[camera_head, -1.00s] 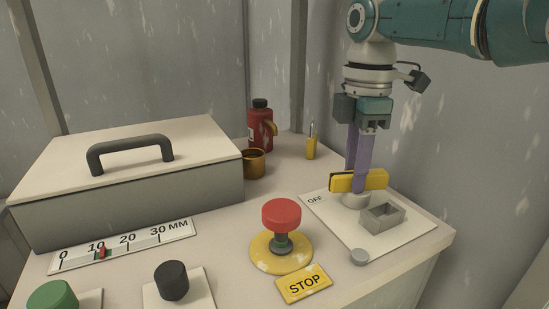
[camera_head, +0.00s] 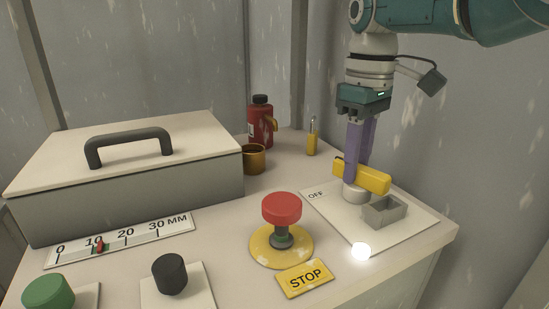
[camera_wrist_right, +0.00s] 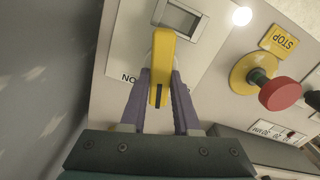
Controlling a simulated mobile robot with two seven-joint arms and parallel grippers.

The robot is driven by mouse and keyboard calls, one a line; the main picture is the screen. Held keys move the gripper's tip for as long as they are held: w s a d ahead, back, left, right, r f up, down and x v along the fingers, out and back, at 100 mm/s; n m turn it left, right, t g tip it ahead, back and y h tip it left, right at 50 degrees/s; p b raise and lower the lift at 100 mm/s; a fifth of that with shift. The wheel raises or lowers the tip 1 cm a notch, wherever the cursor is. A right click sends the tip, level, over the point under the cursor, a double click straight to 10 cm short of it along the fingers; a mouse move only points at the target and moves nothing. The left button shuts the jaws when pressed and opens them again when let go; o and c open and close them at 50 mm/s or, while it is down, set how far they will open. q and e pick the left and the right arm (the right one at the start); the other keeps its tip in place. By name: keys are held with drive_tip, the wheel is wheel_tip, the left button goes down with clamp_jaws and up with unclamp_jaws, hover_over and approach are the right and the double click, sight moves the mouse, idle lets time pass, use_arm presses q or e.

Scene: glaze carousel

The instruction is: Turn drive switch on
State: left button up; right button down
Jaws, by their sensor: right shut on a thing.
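The drive switch is a yellow bar handle (camera_head: 362,176) on a round grey hub, set on a pale plate (camera_head: 412,236) marked OFF at its left. My right gripper (camera_head: 356,178) points down with its purple fingers shut on the yellow handle. In the right wrist view the handle (camera_wrist_right: 162,62) sits between the two fingers, and part of a label reading "NO" upside down, likely ON, shows beside it. A small round lamp (camera_head: 361,251) at the plate's front corner glows bright white. My left gripper is not in view.
A grey open-topped box (camera_head: 384,213) stands on the plate close to the handle. A red mushroom button (camera_head: 282,208) with a STOP sign (camera_head: 304,278) is to the left. A large lidded case (camera_head: 120,200), a red bottle (camera_head: 261,124) and a brass cup (camera_head: 254,160) stand behind.

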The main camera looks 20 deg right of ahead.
drive_tip(key=shift+d+m, duration=0.1)
drive_tip(key=shift+m, duration=1.5)
drive_tip(key=shift+r, duration=0.1)
drive_tip(key=c, duration=0.6)
unclamp_jaws()
drive_tip(key=shift+c, duration=0.2)
wheel_tip(320, 180, up, 9)
drive_tip(key=p, duration=0.6)
drive_tip(key=shift+r, duration=0.4)
drive_tip(key=shift+p, duration=0.3)
